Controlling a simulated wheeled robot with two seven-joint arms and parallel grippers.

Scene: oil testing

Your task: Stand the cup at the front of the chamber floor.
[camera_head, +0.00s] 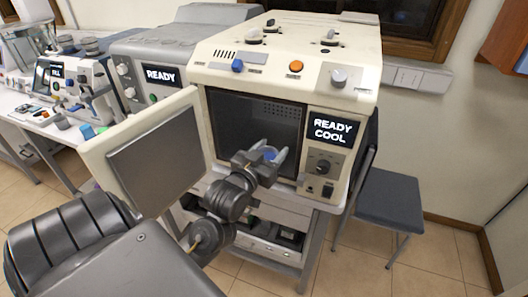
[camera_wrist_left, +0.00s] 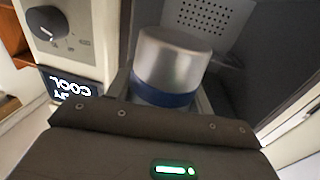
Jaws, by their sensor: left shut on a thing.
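The cup (camera_wrist_left: 172,62) is a silver metal cylinder with a blue band, held between the fingers of my left gripper (camera_head: 268,156). In the head view only a small bluish part of the cup (camera_head: 270,152) shows between the fingers. The gripper is shut on the cup at the lower front of the open chamber (camera_head: 240,115), which is dark inside. The wrist view shows the perforated chamber wall (camera_wrist_left: 205,20) beyond the cup. Whether the cup touches the chamber floor cannot be told. My right gripper is not in view.
The chamber door (camera_head: 155,155) stands open to the left, near my left arm. A control panel with a "READY COOL" display (camera_head: 330,129) and a knob (camera_head: 323,166) borders the opening on the right. A dark chair (camera_head: 390,200) stands farther right.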

